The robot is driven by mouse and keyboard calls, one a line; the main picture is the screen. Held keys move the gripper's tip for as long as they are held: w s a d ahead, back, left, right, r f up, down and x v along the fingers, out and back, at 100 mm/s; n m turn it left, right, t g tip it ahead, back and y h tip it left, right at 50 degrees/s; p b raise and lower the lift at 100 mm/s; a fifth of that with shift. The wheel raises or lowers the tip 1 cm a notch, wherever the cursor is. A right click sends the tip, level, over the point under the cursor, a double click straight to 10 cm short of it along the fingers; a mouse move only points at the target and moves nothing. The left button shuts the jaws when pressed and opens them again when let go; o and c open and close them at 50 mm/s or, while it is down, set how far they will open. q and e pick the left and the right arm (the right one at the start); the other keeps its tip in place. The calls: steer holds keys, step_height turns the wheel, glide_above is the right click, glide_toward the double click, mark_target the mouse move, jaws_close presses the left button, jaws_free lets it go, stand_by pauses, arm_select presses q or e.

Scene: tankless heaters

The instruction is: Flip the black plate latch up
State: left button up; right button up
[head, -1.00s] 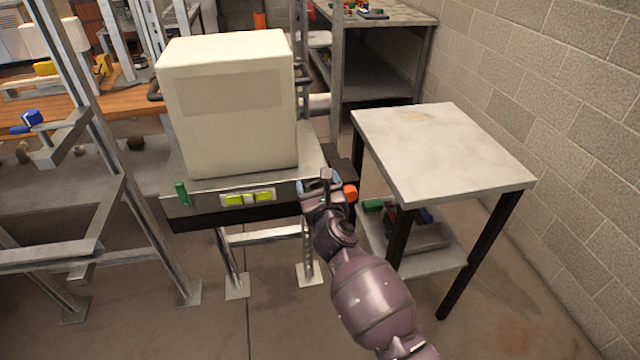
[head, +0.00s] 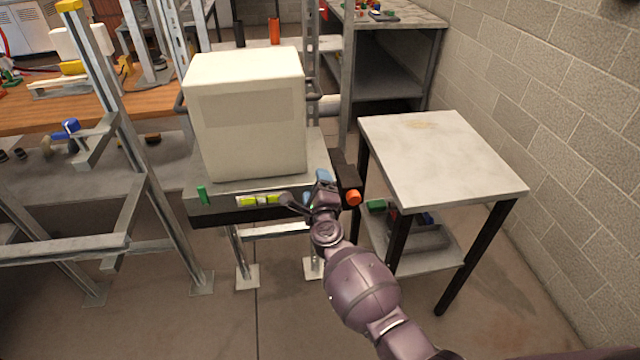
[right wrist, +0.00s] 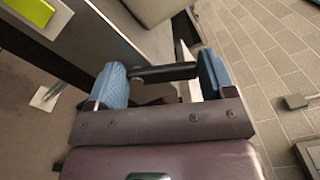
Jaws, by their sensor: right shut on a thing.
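The heater, a pale box (head: 250,120), stands on a metal stand. A black housing (head: 345,172) sits at its right front side. My right gripper (head: 318,188) is at the heater's front right corner, just left of the orange knob. In the right wrist view, its two blue finger pads (right wrist: 163,76) are on either side of a short black bar, which looks like the black plate latch (right wrist: 163,72). The gripper is shut on it. In the head view the latch is hidden behind the gripper. My left gripper is not in view.
An orange knob (head: 353,198) is close to the right of my gripper. Yellow-green parts (head: 259,200) and a green tab (head: 202,195) line the front edge. A pale-topped table (head: 445,160) stands to the right, before a block wall (head: 560,110).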

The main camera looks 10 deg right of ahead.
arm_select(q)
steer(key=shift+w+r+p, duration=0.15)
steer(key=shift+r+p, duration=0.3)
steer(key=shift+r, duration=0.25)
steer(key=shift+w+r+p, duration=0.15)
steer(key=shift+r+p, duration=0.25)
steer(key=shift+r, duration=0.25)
arm_select(e)
steer(key=shift+a+n, duration=0.3)
steer(key=shift+n, duration=0.9)
steer(key=shift+a+n, duration=0.3)
steer(key=shift+n, duration=0.9)
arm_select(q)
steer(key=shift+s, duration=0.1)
arm_select(e)
steer(key=shift+f, duration=0.1)
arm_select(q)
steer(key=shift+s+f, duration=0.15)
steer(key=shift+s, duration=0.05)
arm_select(e)
steer(key=o, duration=0.9)
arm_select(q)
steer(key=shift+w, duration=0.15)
